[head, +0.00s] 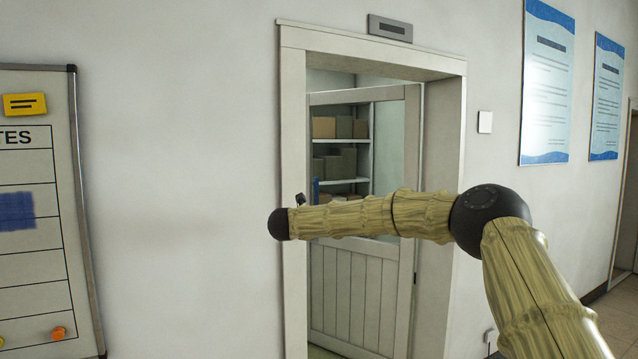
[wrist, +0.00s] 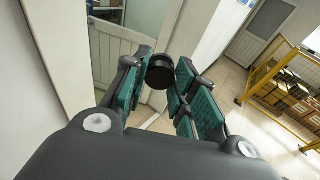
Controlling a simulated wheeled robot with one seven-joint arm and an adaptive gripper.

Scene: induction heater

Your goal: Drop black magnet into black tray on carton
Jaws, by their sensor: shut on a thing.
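My gripper (wrist: 160,88) shows in the wrist view, with teal pads on dark fingers. It is shut on a small round black magnet (wrist: 159,72), which sits between the fingertips. In the head view my arm reaches across the picture to the left, and the gripper itself cannot be made out there. No black tray and no carton that I can identify as its support show in either view.
A partly open door (head: 360,290) stands in a white frame in the head view, with shelves (head: 345,181) of boxes behind it. A whiteboard (head: 45,240) is at the left. The wrist view shows a yellow railing (wrist: 276,75) at the right and open floor.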

